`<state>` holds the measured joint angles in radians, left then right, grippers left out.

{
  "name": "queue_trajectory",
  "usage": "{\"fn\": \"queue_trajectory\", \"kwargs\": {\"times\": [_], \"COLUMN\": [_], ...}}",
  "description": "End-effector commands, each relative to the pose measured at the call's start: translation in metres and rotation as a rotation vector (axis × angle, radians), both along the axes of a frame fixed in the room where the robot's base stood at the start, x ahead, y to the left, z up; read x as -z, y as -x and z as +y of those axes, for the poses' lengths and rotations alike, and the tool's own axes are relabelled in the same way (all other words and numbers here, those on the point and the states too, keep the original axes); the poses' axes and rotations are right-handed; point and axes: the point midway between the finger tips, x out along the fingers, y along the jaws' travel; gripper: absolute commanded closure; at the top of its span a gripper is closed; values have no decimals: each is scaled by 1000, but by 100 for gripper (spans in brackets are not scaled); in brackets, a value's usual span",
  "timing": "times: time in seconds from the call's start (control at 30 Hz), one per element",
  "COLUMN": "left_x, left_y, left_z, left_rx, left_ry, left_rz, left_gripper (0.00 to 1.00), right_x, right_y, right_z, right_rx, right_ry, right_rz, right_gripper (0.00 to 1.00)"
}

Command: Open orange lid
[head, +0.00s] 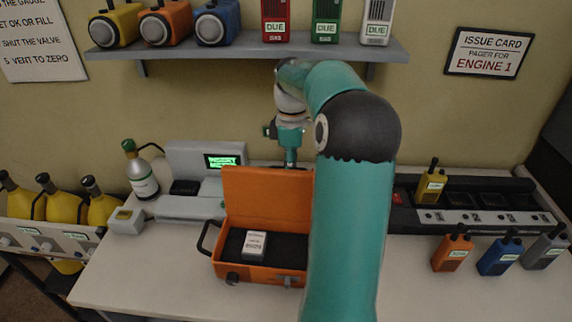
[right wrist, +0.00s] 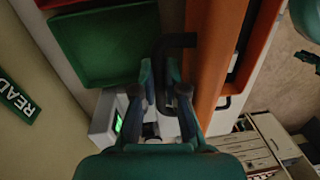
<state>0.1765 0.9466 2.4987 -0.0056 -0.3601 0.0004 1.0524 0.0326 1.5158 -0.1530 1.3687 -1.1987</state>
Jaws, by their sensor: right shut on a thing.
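The orange case (head: 262,277) stands on the counter. Its orange lid (head: 262,195) is raised and stands about upright at the back; it also shows in the right wrist view (right wrist: 214,55). The arm hides the case's right side. A small white-labelled box (head: 254,244) lies on the dark lining inside. My right gripper (head: 290,160) is at the lid's top edge, right of its middle. In the right wrist view its fingers (right wrist: 162,85) are shut around a dark handle bar (right wrist: 178,40) beside the lid. My left gripper is not in view.
A grey device with a green display (head: 222,161) and a green-topped bottle (head: 140,172) stand left of the case. A charger rack (head: 485,217) and several radios (head: 452,248) stand on the right. A shelf (head: 245,50) hangs above the arm.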

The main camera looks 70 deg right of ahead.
Motion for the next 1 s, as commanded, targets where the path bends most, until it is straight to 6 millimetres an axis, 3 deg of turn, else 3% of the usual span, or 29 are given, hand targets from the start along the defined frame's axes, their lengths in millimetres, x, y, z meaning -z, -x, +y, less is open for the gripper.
{"fn": "queue_trajectory", "kwargs": {"times": [0.47, 0.5, 0.63, 1.0], "left_x": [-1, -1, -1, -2], "left_y": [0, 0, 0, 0], "left_z": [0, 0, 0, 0], "left_rx": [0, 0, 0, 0], "left_ry": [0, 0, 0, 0], "left_rz": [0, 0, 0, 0], "left_gripper": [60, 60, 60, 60], "right_x": [0, -1, -1, -3], "right_y": [-5, -5, -5, -6], "right_z": [-1, -1, -1, -1], "right_rx": [-8, -7, -8, -9], "right_ry": [4, 4, 5, 6], "right_rz": [-7, -8, -8, -7], "right_gripper": [100, 86, 64, 63]}}
